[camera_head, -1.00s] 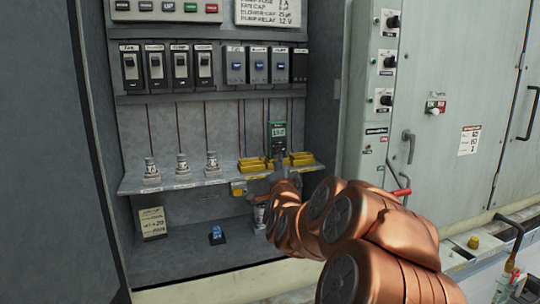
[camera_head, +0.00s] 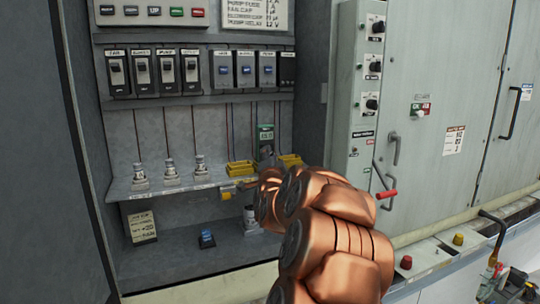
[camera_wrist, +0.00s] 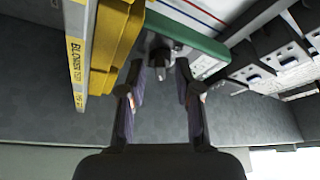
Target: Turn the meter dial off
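The green meter (camera_head: 265,138) with a pale display stands at the back of the shelf, between yellow trays. In the wrist view the meter (camera_wrist: 195,40) shows its green casing, and its dark dial (camera_wrist: 160,58) sticks out toward me. My gripper (camera_wrist: 160,72) is open, with one finger on each side of the dial. The dial lies at or just beyond the fingertips; I cannot tell whether either finger touches it. In the head view my arm hides most of the gripper and the lower part of the meter.
A yellow tray (camera_wrist: 118,40) is close on the left in the wrist view, by the shelf edge labelled "BLOWER". The shelf (camera_head: 185,185) also bears several white-topped fittings. Breaker switches (camera_head: 150,72) line the panel above. A grey cabinet (camera_head: 440,100) stands right.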

